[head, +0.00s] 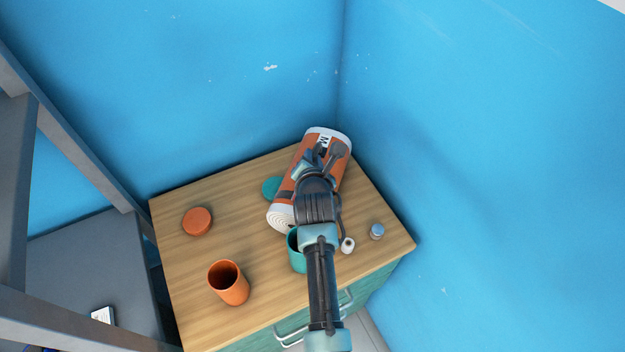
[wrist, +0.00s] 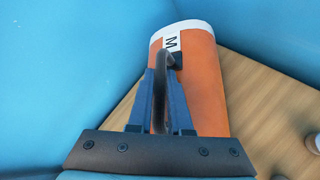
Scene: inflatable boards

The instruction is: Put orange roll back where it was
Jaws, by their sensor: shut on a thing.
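The orange roll (head: 301,171) has white ends and a white label with a dark M. It lies or hovers over the back right part of the wooden cabinet top (head: 240,195); I cannot tell whether it touches. My gripper (head: 318,158) is over the roll and shut on it. In the wrist view the roll (wrist: 203,85) fills the middle, with the fingers of my gripper (wrist: 165,62) at a dark handle or strap near the label. My arm hides part of the roll in the head view.
A teal cup (head: 296,257) stands close in front of the roll. An orange cup (head: 229,283), an orange lid (head: 197,221), a teal lid (head: 271,188) and two small bottles, one grey (head: 377,232) and one white (head: 347,245), are on the top. Blue walls (head: 430,130) meet behind it.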

